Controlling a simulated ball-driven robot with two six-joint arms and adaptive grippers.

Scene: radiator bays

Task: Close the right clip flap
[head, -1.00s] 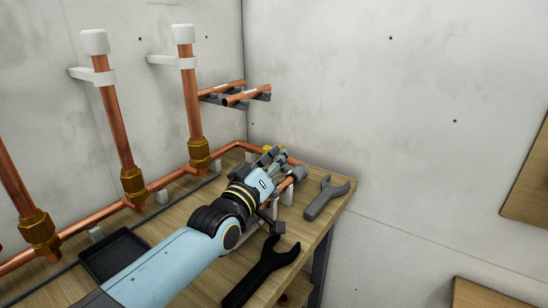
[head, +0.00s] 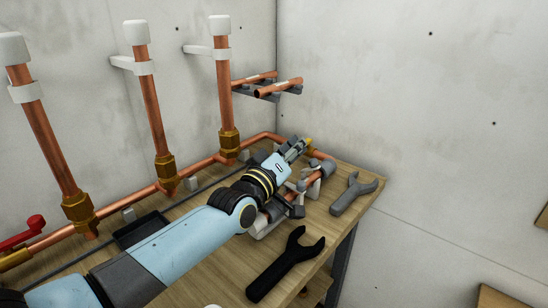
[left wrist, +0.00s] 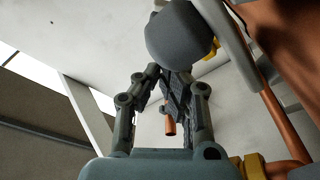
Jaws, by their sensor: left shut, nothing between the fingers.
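A small yellow tab (head: 309,142) shows just past the fingertips of my left gripper (head: 299,147), above the far right corner of the bench. I take it to be part of the right clip flap; its hinge and how far it stands open are hidden by my gripper. In the left wrist view, my left gripper (left wrist: 172,82) is shut and empty. A rounded grey part (left wrist: 183,36) with yellow (left wrist: 213,47) beside it is close beyond the fingers; contact cannot be told. My right gripper is out of view.
A grey wrench (head: 354,194) and a black wrench (head: 286,266) lie on the wooden bench (head: 222,272). A black tray (head: 141,230) is under my left arm. Upright copper pipes (head: 153,115) stand along the wall.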

